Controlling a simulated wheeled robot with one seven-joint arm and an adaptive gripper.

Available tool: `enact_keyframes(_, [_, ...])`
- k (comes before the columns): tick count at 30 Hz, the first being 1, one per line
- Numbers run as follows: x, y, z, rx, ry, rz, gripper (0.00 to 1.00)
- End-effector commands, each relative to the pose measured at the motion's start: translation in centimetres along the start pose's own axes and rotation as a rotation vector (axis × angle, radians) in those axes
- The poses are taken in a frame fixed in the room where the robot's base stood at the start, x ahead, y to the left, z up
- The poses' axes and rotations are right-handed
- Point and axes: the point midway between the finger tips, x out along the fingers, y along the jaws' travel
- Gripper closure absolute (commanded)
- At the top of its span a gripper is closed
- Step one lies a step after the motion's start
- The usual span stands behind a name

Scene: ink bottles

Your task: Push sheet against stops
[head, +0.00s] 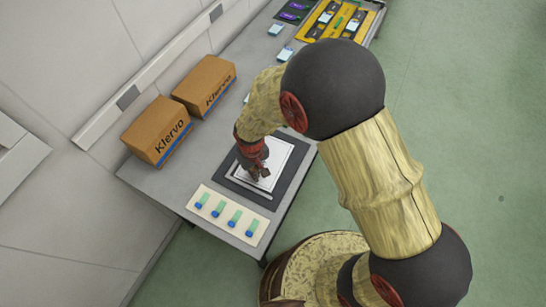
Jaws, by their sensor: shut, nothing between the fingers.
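A white sheet (281,151) lies on a dark board (294,174) near the front end of the grey table. My gripper (262,173) is shut and empty, pointing down over the left part of the sheet. It covers some of the sheet, and I cannot tell whether its tips touch it. A pale strip (247,188) runs along the sheet's near side and may be one of the stops. The gap between strip and sheet is too small to judge. The far left corner of the sheet is hidden by my gripper and wrist.
A cream holder (229,224) with several blue-capped green bottles lies at the table's near end. Two brown Klervo boxes (158,131) (205,85) stand along the wall side. A yellow tray (341,20) with items sits at the far end.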

Motion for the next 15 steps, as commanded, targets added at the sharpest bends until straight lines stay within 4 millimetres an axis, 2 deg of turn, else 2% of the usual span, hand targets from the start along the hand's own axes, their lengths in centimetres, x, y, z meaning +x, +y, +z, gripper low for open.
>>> enact_keyframes(15, [0.4, -1.4, -0.3, -0.001, -0.005, 0.000, 1.00])
